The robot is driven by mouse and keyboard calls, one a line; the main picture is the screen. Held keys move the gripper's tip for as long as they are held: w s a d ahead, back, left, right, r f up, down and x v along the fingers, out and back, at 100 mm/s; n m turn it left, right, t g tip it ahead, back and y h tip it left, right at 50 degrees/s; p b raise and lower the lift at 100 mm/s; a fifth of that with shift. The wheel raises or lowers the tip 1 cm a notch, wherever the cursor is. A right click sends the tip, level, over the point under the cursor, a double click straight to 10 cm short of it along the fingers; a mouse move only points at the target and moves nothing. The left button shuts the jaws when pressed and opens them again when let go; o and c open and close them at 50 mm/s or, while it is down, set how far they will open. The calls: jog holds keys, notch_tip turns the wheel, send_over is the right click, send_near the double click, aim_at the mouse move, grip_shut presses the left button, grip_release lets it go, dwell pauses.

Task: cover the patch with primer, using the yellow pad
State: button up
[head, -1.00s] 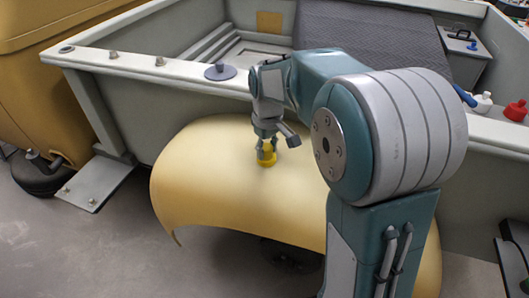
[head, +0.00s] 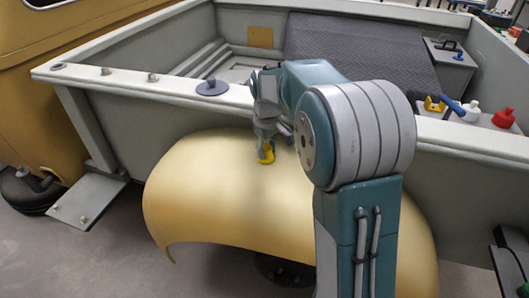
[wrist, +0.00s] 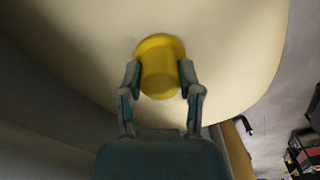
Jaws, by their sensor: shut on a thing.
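The yellow pad (head: 267,156) is a round disc with a thick knob, and it also shows in the wrist view (wrist: 158,72). My gripper (head: 265,138) points down and is shut on the knob, with one finger on each side in the wrist view (wrist: 160,80). The pad is at the upper part of a cream-yellow curved fender (head: 205,195); its face seems to lie against the surface, but contact cannot be told for certain. I cannot make out a separate patch or any primer edge on the fender. The area under the pad is hidden.
The grey trailer wall (head: 150,95) rises behind the fender, with a grey disc (head: 212,87) on its rim. A yellow vehicle (head: 40,100) is at left.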

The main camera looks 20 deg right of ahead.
aim_at(252, 153)
jog(key=shift+w+d, duration=0.6)
jog(key=shift+w, duration=0.2)
jog(key=shift+w+a+r, duration=0.15)
jog(key=shift+w+a, duration=0.25)
jog(key=shift+a, duration=0.05)
jog(key=shift+w+a, duration=0.25)
jog(key=shift+a, duration=0.3)
jog(key=shift+s+a, duration=0.25)
jog(key=shift+a, duration=0.1)
jog(key=shift+s+a, duration=0.6)
jog(key=shift+s, duration=0.3)
jog(key=shift+s+a, duration=0.6)
jog(key=shift+s, duration=0.3)
jog(key=shift+s+a+f, duration=0.1)
jog(key=shift+s+a, duration=0.55)
jog(key=shift+s, duration=0.3)
jog(key=shift+s+a+f, duration=0.1)
jog(key=shift+s+a, duration=0.55)
jog(key=shift+s, duration=0.25)
jog(key=shift+w+a, duration=0.75)
jog(key=shift+a, duration=0.25)
jog(key=shift+w+d+r, duration=0.1)
jog(key=shift+w+d, duration=0.85)
jog(key=shift+w, duration=0.35)
jog(key=shift+w+d, duration=0.95)
jog(key=shift+w, duration=0.35)
jog(key=shift+w+d+r, duration=0.1)
jog(key=shift+w+d, duration=0.85)
jog(key=shift+w, duration=0.35)
